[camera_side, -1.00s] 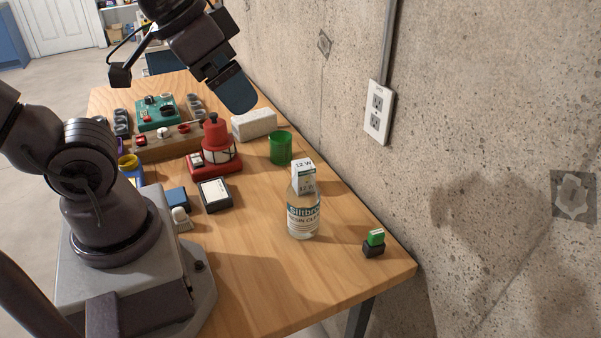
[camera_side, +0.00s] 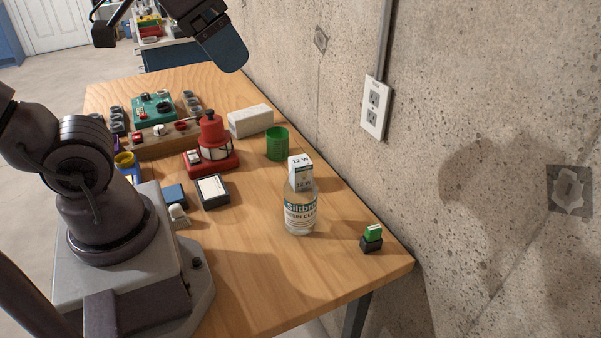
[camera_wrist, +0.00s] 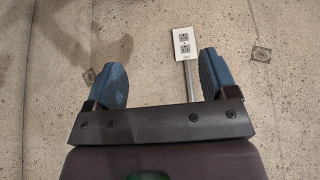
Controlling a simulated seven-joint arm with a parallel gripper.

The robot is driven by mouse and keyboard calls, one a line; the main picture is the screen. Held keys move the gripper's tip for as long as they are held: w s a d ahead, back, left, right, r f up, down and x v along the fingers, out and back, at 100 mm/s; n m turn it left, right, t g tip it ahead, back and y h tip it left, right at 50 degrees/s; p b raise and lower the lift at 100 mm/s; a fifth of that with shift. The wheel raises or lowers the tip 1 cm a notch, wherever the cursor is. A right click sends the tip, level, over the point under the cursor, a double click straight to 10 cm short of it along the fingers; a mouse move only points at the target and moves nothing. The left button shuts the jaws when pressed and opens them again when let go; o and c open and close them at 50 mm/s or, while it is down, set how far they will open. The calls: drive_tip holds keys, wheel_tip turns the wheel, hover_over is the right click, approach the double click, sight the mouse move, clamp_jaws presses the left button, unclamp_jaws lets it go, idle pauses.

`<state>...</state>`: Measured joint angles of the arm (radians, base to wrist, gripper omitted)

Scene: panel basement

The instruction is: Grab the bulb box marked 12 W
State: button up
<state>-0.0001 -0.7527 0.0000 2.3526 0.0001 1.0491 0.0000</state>
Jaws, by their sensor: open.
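The white bulb box marked 12 W (camera_side: 300,168) shows in the side view, toward the right part of the table. It appears behind or on top of a clear bottle with a resin cleaner label (camera_side: 300,212); I cannot tell which. My gripper (camera_side: 232,58) is high above the far part of the table, up and left of the box and well apart from it. In the wrist view my gripper (camera_wrist: 163,75) has its two blue fingers wide apart with nothing between them. The wrist view shows only wall, not the box.
A green cup (camera_side: 278,146), a white block (camera_side: 250,121) and a red lantern-like device (camera_side: 213,145) stand behind the bottle. A green-and-black switch (camera_side: 372,237) sits near the right edge. The concrete wall with an outlet (camera_side: 374,106) borders the table.

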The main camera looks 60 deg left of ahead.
drive_tip(key=w+f+n+t+h, duration=0.1)
drive_tip(key=w+n+t+h, duration=0.2)
drive_tip(key=w+n+h, duration=1.1)
drive_tip(key=a+r+n+t+y, duration=0.1)
drive_tip(key=a+n+t+y, duration=1)
drive_tip(key=a+n, duration=0.8)
drive_tip(key=d+f, duration=0.1)
drive_tip(key=f, duration=1.1)
drive_tip(key=f+n+g+y, duration=0.1)
drive_tip(key=f, duration=1.1)
drive_tip(key=w+d+f+n, duration=0.1)
drive_tip(key=f, duration=1.1)
drive_tip(key=shift+d+g, duration=0.3)
drive_tip(key=shift+d, duration=0.05)
drive_tip(key=shift+w+d, duration=0.2)
drive_tip(key=shift+w, duration=2.3)
drive_tip(key=c, duration=1)
